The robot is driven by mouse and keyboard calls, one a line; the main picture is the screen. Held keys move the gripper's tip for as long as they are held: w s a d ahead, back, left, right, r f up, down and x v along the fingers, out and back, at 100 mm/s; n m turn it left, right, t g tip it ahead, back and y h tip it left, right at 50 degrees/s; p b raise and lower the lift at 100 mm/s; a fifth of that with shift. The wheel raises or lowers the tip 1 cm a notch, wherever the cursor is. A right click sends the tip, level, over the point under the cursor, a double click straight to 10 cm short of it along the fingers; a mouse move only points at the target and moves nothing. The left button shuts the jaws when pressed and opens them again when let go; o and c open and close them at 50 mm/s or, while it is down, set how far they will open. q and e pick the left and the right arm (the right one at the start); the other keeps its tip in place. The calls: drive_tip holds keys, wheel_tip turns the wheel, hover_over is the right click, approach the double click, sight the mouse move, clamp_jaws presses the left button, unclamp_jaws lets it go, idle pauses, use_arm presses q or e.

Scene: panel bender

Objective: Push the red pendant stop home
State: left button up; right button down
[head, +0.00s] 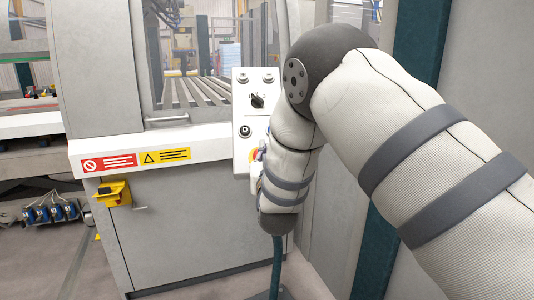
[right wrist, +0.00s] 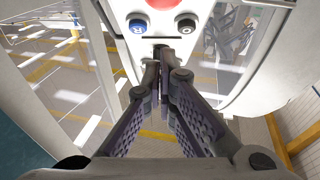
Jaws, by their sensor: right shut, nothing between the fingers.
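In the right wrist view a red round stop (right wrist: 162,3) sits on a pale control box (right wrist: 160,32), cut off by the top edge. My right gripper (right wrist: 155,68) is shut and empty, its fingertips at the lower edge of that box, below the red stop in the picture. I cannot tell whether they touch the box. In the head view a pale control panel (head: 257,87) stands beside my right arm. A yellow ring (head: 252,155) shows low on it, partly covered by my arm, which hides most of the gripper there. My left gripper is not in view.
The box also bears a blue button (right wrist: 137,26) and a dark button (right wrist: 186,26). The grey machine cabinet (head: 190,220) with red and yellow labels stands left of my arm.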

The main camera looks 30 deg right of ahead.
drive_tip(key=v, duration=0.7)
drive_tip(key=shift+f+p, duration=0.3)
drive_tip(key=shift+f, duration=0.1)
drive_tip(key=shift+s, duration=0.1)
